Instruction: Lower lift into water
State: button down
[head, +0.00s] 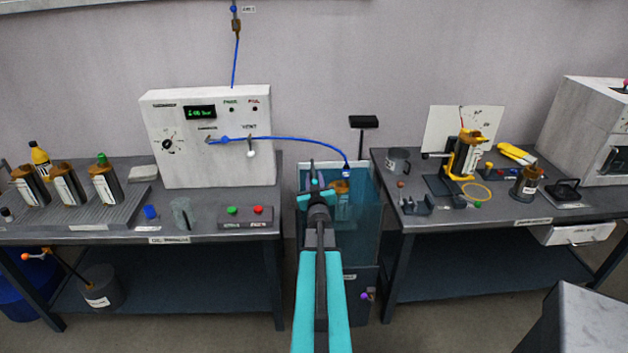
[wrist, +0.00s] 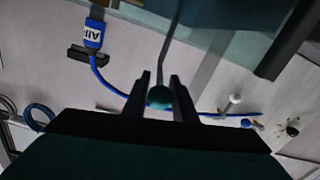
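The water tank (head: 364,215) is a clear blue box between the two benches. A brown and silver tube (head: 340,187) is inside its upper part, with a blue hose fitting (head: 347,172) at its top. How deep it sits is hard to tell. A thin grey rod (wrist: 168,45) runs from the knob towards the top of the picture.
A blue hose (head: 290,138) arcs from the white control box (head: 207,165) to the tank. A black block on a post (head: 364,122) stands behind the tank. The left bench (head: 100,238) and right bench (head: 470,220) flank the tank closely. A purple knob (head: 366,296) is low at the front.

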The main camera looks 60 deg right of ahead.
jog(key=shift+s+f, duration=0.1)
jog(key=shift+f+b, duration=2.25)
jog(key=shift+s, duration=0.1)
jog(key=c, duration=1.6)
grip_release()
jog(key=shift+r, duration=0.1)
